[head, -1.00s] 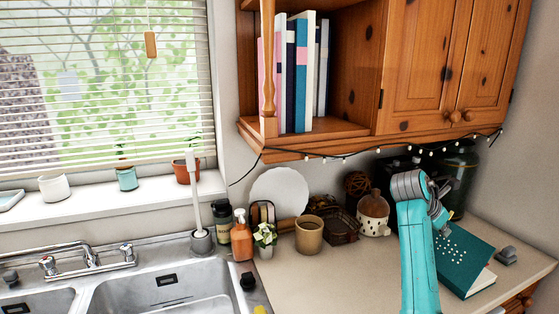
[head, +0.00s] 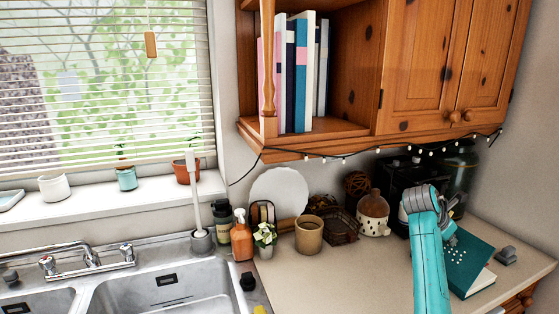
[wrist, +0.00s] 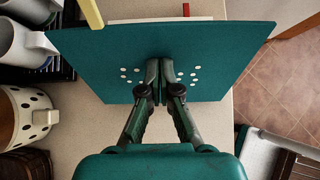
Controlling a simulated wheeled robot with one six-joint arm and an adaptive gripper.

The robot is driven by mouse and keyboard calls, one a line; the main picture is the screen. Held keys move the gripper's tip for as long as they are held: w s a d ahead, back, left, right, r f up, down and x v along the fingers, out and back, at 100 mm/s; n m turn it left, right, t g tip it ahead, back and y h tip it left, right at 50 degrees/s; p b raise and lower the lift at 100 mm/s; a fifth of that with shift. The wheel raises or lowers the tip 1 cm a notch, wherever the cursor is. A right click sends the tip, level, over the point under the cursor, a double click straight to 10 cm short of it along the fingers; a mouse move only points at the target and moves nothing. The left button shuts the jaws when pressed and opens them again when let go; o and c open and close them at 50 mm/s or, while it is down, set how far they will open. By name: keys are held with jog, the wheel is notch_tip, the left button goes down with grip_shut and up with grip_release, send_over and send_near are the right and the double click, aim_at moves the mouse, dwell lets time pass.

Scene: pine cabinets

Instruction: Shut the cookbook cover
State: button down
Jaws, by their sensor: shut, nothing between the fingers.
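The cookbook has a teal cover with white dots (head: 470,260). It lies on the counter at the right in the head view, with cream page edges (head: 483,284) showing at its lower right. In the wrist view the teal cover (wrist: 222,62) fills the upper middle. My gripper (wrist: 166,66) is shut and empty, its fingertips over the dotted middle of the cover; I cannot tell whether they touch it. How far the cover stands from the pages is unclear.
A spotted jar (head: 373,214), a tan mug (head: 309,235) and a wire basket (head: 342,226) stand left of my arm. A small grey object (head: 506,256) sits right of the book. A dark rack with mugs (wrist: 22,42) is close on the left.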

jog(key=shift+d+r+x, duration=0.15)
jog(key=shift+x, duration=0.75)
jog(key=shift+d+r+x, duration=0.15)
jog(key=shift+x, duration=0.75)
jog(key=shift+w, duration=0.1)
jog(key=shift+r, duration=3.5)
